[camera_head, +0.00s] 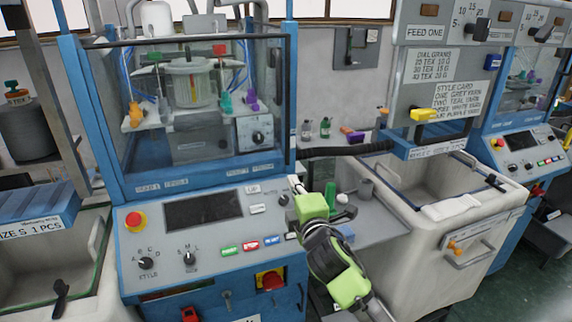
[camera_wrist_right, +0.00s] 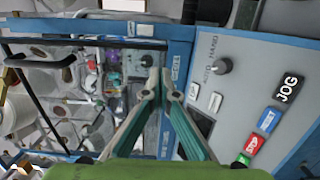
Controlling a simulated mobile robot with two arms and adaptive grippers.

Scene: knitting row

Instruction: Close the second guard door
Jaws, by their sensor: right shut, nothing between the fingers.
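The nearest machine's guard door (camera_head: 283,95) is a clear pane in a dark frame, above the blue and grey control panel (camera_head: 165,245). I cannot tell from these views whether it is fully shut. Its dark frame also shows in the right wrist view (camera_wrist_right: 90,42), with the cone and coloured parts behind it. My right gripper (camera_head: 295,185) is at the panel's upper right corner, below the door's lower right. Its fingers (camera_wrist_right: 157,78) are together with nothing between them, and I see no clear contact. My left gripper is not in view. A second machine's guard (camera_head: 524,95) stands far right.
Knobs and coloured buttons, including a green one (camera_head: 230,251), lie on the panel left of my gripper. A red stop button (camera_head: 135,220) is at its left. A grey shelf (camera_head: 385,222) and a pale bin (camera_head: 480,240) stand at right.

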